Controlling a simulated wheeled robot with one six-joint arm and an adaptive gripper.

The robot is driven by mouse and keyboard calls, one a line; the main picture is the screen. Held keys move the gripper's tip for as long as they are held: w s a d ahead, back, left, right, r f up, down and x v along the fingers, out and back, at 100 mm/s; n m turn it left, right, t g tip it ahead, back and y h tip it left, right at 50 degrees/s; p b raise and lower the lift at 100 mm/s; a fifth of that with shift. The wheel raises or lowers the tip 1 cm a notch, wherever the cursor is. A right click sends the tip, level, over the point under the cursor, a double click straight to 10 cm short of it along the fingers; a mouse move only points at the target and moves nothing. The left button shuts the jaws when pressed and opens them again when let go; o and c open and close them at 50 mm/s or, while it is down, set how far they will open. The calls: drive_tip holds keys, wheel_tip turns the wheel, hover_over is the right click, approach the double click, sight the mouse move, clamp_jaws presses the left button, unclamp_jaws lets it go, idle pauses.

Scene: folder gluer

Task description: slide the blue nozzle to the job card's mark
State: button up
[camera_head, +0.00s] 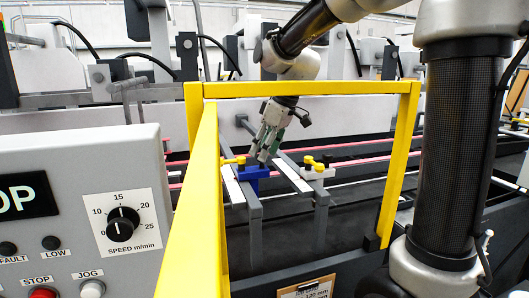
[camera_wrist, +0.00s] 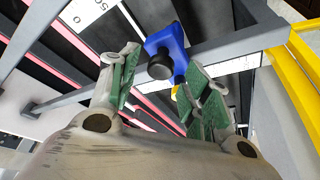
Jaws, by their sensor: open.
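The blue nozzle (camera_head: 256,173) sits on the left rail, which carries a white scale strip (camera_head: 232,186). A yellow knob (camera_head: 238,159) shows at its left side. In the wrist view the blue nozzle (camera_wrist: 176,40) with its black knob (camera_wrist: 160,66) lies between and just beyond my fingertips. My gripper (camera_head: 266,150) is open and points down, directly above the nozzle; I cannot tell whether it touches. The job card (camera_head: 306,289) is at the bottom edge, cut off; "120 mm" is partly readable. The scale's figures are too small to read in the head view.
A control panel (camera_head: 85,215) with a speed dial fills the left front. Pink belts run behind.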

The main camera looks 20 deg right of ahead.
drive_tip(key=shift+w+a+f, duration=0.2)
drive_tip(key=shift+f, duration=0.45)
clamp_jaws()
drive_tip(key=w, duration=0.4)
drive_tip(key=shift+w, duration=0.4)
unclamp_jaws()
